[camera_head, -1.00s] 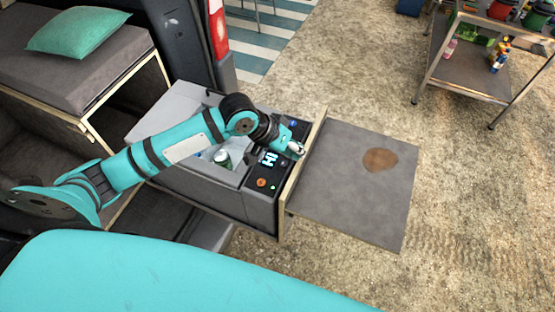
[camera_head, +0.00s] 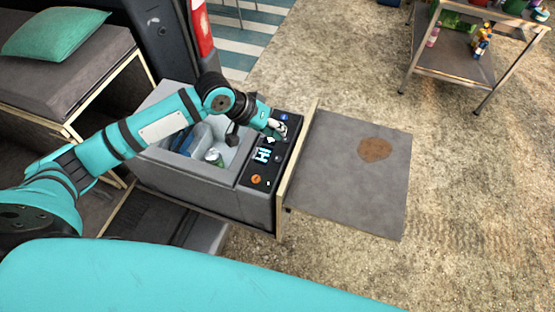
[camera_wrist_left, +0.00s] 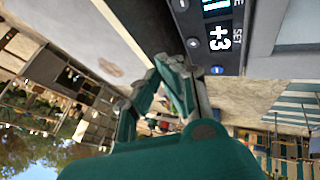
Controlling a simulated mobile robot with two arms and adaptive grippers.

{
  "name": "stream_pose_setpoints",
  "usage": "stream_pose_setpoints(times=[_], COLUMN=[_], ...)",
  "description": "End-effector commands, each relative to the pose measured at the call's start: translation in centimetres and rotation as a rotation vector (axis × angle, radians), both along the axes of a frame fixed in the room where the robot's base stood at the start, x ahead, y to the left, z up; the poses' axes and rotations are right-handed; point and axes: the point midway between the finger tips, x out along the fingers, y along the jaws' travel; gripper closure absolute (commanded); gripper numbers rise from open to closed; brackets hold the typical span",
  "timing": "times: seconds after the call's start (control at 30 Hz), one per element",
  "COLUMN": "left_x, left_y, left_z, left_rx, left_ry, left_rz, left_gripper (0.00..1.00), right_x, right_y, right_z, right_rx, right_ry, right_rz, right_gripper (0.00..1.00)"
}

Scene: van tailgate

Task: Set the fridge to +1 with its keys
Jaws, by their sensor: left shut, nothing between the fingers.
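The fridge (camera_head: 205,193) is a grey open-topped box in the pulled-out drawer. Its dark control panel (camera_head: 249,180) runs along the right side, with a lit display (camera_head: 262,155), an orange round button (camera_head: 256,179) and a blue one (camera_head: 284,117). My right gripper is out of view.
A can (camera_head: 214,157) stands inside the fridge. A grey board (camera_head: 340,190) with a brown stain extends right of the panel's wooden edge. A bench with a teal cushion (camera_head: 55,33) is at left. A shelf table (camera_head: 455,60) stands far right.

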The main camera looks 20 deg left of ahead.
Motion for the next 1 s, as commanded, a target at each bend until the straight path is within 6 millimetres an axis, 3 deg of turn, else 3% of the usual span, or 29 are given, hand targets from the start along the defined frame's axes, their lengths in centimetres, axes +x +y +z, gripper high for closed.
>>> stream_pose_setpoints(times=[0.03, 0.4, 0.67, 1.0], left_x=[0.0, 0.0, 0.0, 0.0], left_y=[0.0, 0.0, 0.0, 0.0], left_z=[-1.1, -5.6, -7.4, -7.5], left_rx=[0.000, 0.002, 0.000, 0.000], left_ry=[0.000, -0.002, 0.001, 0.000], left_rz=[0.000, -0.002, 0.000, -0.001], left_gripper=[1.00, 1.00, 1.00, 1.00], right_x=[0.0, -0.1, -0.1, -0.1], right_y=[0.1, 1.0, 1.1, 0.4], right_z=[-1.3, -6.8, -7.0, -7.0], right_rx=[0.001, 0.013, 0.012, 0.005], right_ry=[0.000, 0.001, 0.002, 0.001], right_rz=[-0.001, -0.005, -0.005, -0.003], right_gripper=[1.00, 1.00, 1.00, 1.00])
